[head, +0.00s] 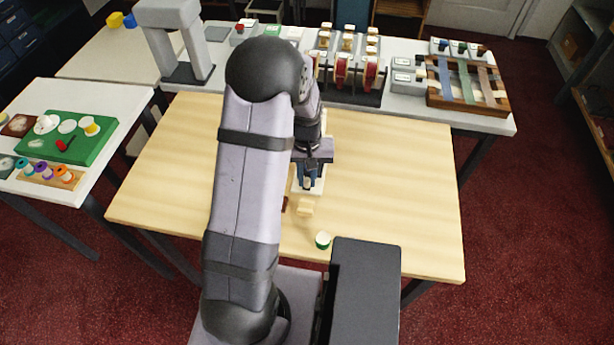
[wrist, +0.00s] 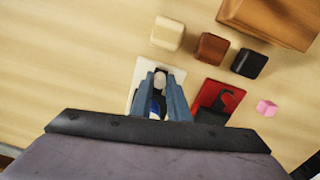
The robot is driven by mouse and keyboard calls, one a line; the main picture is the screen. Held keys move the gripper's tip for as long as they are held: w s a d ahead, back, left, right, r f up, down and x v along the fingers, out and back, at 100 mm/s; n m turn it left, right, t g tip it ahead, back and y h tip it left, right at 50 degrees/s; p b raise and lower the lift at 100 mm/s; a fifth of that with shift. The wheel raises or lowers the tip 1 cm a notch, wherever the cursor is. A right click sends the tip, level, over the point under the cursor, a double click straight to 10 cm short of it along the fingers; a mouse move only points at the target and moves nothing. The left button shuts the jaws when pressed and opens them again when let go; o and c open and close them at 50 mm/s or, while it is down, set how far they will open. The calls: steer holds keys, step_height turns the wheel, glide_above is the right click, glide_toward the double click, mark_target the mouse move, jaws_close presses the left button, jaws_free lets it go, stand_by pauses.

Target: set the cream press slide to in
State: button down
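My gripper (head: 312,183) points down over the wooden table, low above a pale cream plate (wrist: 139,76). In the wrist view my gripper (wrist: 159,84) has its two blue-grey fingers apart. A small white rounded piece (wrist: 160,79) and a blue part show between them, with a gap beside the piece; I see no clear grip. I cannot tell for sure whether this piece is the cream press slide. At the back, a dark rack (head: 357,97) holds red wheels (head: 341,70) with cream blocks (head: 348,28) above them. My arm hides part of that area.
Beside the cream plate lies a red plate (wrist: 229,97) with a dark hook. The table's right side is clear.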

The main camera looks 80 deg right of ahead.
steer(key=shift+d, duration=2.2)
steer(key=c, duration=1.7)
jaws_free()
steer(key=shift+r, duration=0.15)
steer(key=shift+r+b, duration=0.9)
steer(key=shift+r, duration=2.65)
